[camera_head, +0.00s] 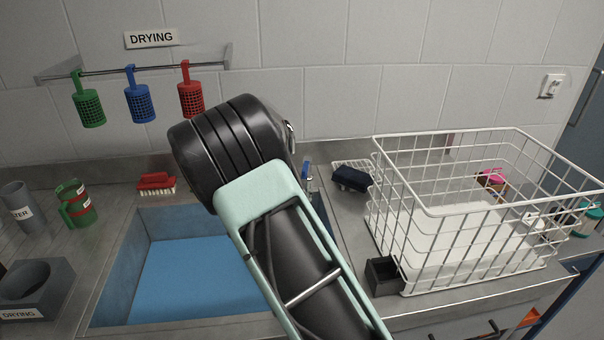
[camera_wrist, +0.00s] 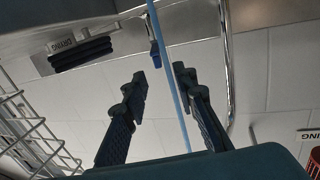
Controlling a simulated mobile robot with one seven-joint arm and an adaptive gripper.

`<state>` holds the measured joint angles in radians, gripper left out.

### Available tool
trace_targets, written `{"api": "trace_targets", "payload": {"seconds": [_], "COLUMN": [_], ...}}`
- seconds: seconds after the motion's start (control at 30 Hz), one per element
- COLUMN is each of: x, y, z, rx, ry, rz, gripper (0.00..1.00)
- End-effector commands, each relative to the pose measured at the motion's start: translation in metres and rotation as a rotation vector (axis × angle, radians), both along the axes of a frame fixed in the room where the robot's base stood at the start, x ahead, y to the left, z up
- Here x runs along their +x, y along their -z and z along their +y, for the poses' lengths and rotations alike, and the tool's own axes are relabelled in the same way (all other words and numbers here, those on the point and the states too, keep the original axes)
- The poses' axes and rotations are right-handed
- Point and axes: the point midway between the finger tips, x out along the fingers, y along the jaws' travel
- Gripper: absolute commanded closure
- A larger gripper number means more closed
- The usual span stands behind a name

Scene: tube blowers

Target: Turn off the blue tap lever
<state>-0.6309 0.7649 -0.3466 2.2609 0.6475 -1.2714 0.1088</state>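The blue tap lever (camera_wrist: 155,54) shows in the wrist view as a small blue piece just beyond the gap between the fingertips. A small blue part beside my arm in the head view (camera_head: 308,172) looks like the same lever, partly hidden. My gripper (camera_wrist: 161,75) is open, with two dark fingers apart and nothing held between them. A chrome spout pipe (camera_wrist: 228,60) stands right of the fingers. A thin light-blue strip (camera_wrist: 172,85), which looks like running water, passes between the fingers. In the head view my arm hides the fingers and most of the tap.
A blue-bottomed sink (camera_head: 190,275) lies below my arm. A white wire basket (camera_head: 420,210) stands to the right. A dark cloth (camera_head: 351,179) lies near the tap. A red brush (camera_head: 156,183) and green mug (camera_head: 77,205) are on the left. Coloured holders hang on a wall rail (camera_head: 130,68).

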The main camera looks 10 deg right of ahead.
Motion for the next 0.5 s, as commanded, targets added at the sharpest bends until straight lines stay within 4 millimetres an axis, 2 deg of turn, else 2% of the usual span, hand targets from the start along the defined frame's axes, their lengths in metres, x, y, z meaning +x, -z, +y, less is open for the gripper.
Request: {"api": "trace_targets", "payload": {"seconds": [0.13,0.27,0.5], "x": [0.000,0.011,0.054], "y": [0.002,0.000,0.000], "z": [-0.005,-0.009,-0.022], "rx": [-0.018,-0.018,-0.018], "ry": [0.011,0.012,0.013], "rz": [-0.036,-0.040,-0.040], "gripper": [0.74,0.74,0.74]}}
